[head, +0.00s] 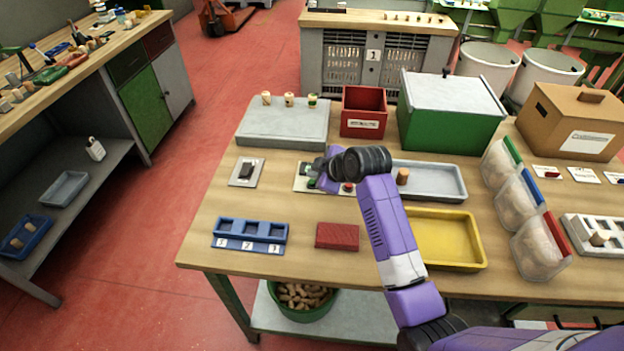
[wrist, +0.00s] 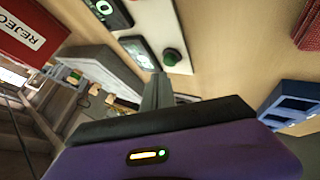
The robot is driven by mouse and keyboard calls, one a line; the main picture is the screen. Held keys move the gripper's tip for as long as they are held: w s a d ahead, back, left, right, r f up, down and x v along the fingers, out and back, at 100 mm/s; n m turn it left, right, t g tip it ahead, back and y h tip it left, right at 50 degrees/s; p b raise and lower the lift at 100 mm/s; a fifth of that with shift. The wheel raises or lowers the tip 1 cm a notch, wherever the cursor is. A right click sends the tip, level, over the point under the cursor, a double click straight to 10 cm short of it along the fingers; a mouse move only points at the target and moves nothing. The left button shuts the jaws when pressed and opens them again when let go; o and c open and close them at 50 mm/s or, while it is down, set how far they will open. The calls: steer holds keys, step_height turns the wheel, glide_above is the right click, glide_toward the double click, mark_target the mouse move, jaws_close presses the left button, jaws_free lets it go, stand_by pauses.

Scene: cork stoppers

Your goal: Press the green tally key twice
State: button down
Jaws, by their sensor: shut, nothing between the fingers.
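The tally panel (head: 301,187) is a pale plate on the table, partly hidden behind my gripper and arm. The green key (wrist: 172,56) is a round dark-green button on this plate in the wrist view. A small display (wrist: 112,10) on the plate shows a green digit that looks like 0, cut by the frame edge. A second dark glossy window (wrist: 139,52) lies beside the green key. A red key (head: 348,187) shows on the plate in the head view. My gripper (wrist: 158,82) is shut and empty, its tips close beside the green key; contact cannot be told.
A grey switch plate (head: 246,172) lies left of the panel, and a grey tray (head: 440,181) lies right. A red reject box (head: 364,112) and a grey block with several corks (head: 283,122) stand behind. A blue numbered rack (head: 250,235) and red block (head: 337,236) lie in front.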

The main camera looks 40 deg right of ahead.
steer(key=shift+r, duration=0.1)
step_height(320, 180, up, 5)
steer(key=p, duration=0.4)
stand_by(1.0)
